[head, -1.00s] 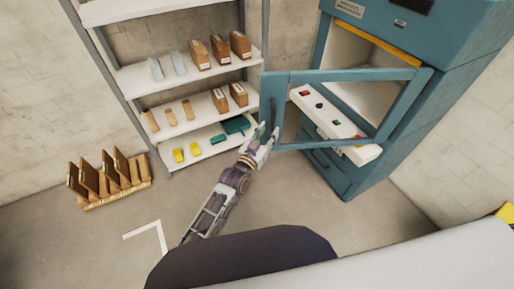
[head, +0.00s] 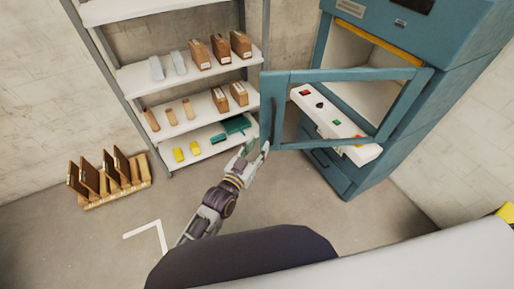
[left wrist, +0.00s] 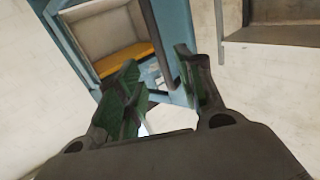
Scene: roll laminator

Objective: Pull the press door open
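The press door (head: 345,75), a blue frame with a window, stands swung wide open from the blue press (head: 440,85), its free edge toward the left. Its dark upright handle (head: 273,115) is on the free edge. My left gripper (head: 256,148) is just below and left of the handle, apart from it. In the left wrist view its two green-padded fingers (left wrist: 160,65) are spread with nothing held between them. The door frame (left wrist: 178,25) and the press opening (left wrist: 115,40) show beyond the fingers. My right gripper is out of view.
A shelf rack (head: 190,80) with boxes and small parts stands behind my left gripper. A wooden rack of brown panels (head: 110,178) sits on the floor at left. A white shelf with buttons (head: 325,115) shows at the press. The floor in front is clear.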

